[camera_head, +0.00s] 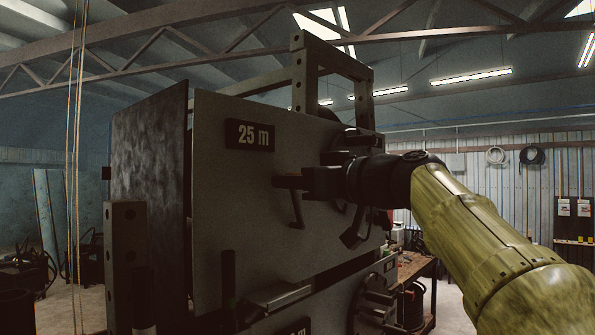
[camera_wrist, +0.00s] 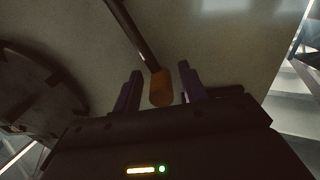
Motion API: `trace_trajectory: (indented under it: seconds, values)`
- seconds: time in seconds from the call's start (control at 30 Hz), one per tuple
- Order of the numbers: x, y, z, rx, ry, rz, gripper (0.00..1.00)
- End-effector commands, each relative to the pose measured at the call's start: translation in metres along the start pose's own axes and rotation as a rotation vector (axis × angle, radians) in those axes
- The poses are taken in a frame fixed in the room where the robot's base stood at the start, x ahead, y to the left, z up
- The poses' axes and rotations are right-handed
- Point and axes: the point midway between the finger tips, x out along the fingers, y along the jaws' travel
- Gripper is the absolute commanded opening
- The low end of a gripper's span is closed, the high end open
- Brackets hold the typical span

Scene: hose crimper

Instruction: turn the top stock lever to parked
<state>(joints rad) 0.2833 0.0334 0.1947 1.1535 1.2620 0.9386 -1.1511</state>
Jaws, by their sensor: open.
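The lever shows in the wrist view as a thin dark rod with an orange knob (camera_wrist: 160,88). The knob sits between the two fingers of my gripper (camera_wrist: 159,85), with a gap visible on its right side; whether it touches the left finger is hard to tell. My gripper is open. In the head view my gripper (camera_head: 282,182) is at the upper panel (camera_head: 235,205) of the grey machine, below and right of the "25 m" plate (camera_head: 250,135). A dark rod (camera_head: 297,210), likely the lever, hangs below the gripper there. The orange knob is not distinguishable in that view.
A dark round wheel (camera_wrist: 35,90) is left of the fingers in the wrist view. A lower machine level with another plate (camera_head: 295,328) lies beneath. A dark post (camera_head: 126,265) stands at left front. A workbench (camera_head: 415,268) is behind at right.

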Motion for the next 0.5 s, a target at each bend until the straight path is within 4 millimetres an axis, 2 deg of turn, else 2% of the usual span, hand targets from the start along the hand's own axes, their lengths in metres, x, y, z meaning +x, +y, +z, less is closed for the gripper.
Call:
trace_trajectory:
  seconds: [0.23, 0.43, 0.5]
  values:
    - [0.0003, -0.0002, 0.0005, 0.0, 0.0, 0.0, 0.4]
    - [0.0001, -0.0002, 0.0003, 0.0, 0.0, -0.001, 0.01]
    - [0.0001, -0.0003, 0.0002, 0.0, 0.001, -0.001, 0.0]
